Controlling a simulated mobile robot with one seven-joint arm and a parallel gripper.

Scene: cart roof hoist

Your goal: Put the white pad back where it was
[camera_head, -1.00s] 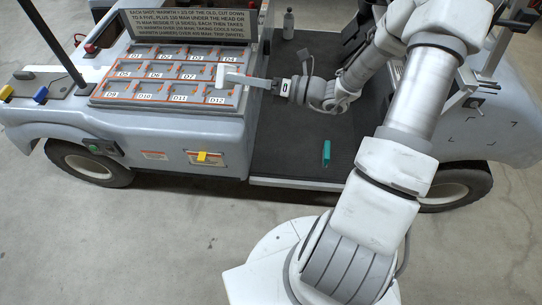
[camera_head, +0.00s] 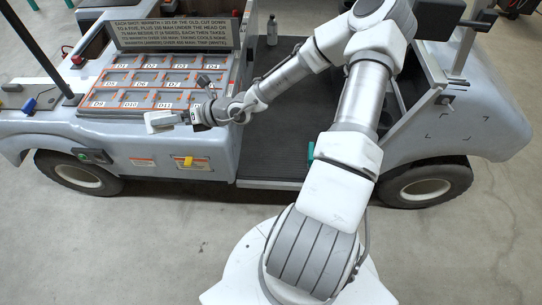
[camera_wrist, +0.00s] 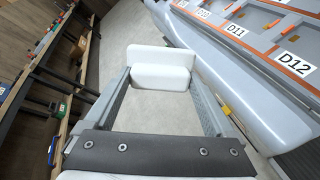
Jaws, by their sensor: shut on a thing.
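My gripper (camera_head: 184,118) is shut on the white pad (camera_head: 159,121), just off the front edge of the cart's panel, near the D10 and D11 labels. In the wrist view the white pad (camera_wrist: 160,58) sits between the two finger ends of my gripper (camera_wrist: 161,80). It shows a flat upright back and a thicker rounded block in front. Bare floor shows around it there. The panel (camera_head: 150,85) has several orange-edged compartments labelled D1 onward. My arm hides the D12 corner, and I cannot tell from its label which compartment the pad came from.
A text sign (camera_head: 175,34) stands behind the panel. A black post (camera_head: 37,48) rises at its left. A yellow latch (camera_head: 188,161) is on the cart's side. The dark cart deck (camera_head: 262,140) lies right of the panel, with a bottle (camera_head: 272,30) at its back.

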